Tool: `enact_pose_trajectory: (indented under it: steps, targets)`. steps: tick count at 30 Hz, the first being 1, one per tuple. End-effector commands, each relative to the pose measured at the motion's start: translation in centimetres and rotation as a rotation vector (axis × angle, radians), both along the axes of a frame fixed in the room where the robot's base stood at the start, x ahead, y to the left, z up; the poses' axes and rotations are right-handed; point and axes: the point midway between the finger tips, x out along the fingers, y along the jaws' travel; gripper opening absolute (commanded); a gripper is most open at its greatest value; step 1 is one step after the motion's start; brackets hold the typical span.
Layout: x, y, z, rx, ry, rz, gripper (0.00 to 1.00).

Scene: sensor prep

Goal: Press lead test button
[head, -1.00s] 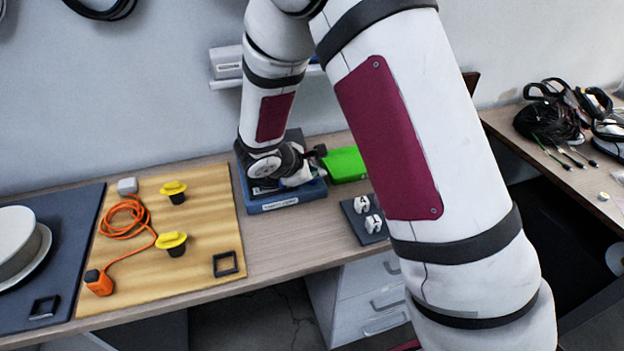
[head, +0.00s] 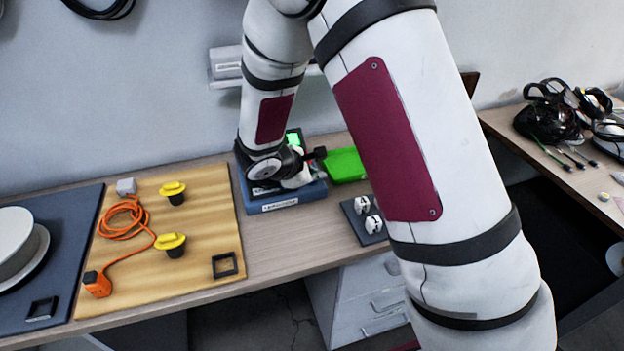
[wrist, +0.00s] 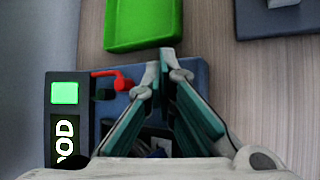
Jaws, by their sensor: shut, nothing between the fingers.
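The blue lead tester (head: 283,201) sits on the bench under my wrist in the head view, with a label on its front edge. In the wrist view its blue body (wrist: 112,128) is partly covered by my gripper (wrist: 164,72). My gripper is shut and empty, low over the tester; I cannot tell whether it touches it. The tester's upright panel has a lit green window (wrist: 65,93) and white lettering of which "OOD" shows. A red plug or lead (wrist: 123,84) lies at the tester's edge. I cannot make out the test button, which may be behind my fingers.
A green tray (head: 347,165) is right of the tester. A dark plate with white pieces (head: 365,232) is nearer the front. A wooden board (head: 205,268) at left bears an orange cable (head: 125,217) and yellow-topped parts (head: 173,188). Bare bench lies in front.

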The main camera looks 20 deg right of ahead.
Motion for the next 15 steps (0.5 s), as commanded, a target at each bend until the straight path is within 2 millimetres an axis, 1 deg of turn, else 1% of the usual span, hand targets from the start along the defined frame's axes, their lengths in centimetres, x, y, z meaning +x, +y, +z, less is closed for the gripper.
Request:
enact_pose_trajectory:
  steps: [1, 9, 15]
  targets:
    - [-0.2, -0.1, -0.1, 0.002, 0.007, -0.002, 0.00]
    - [-0.1, -0.1, 1.6, 0.000, 0.002, -0.003, 0.00]
    - [0.1, -0.1, 1.8, -0.001, 0.000, -0.003, 0.00]
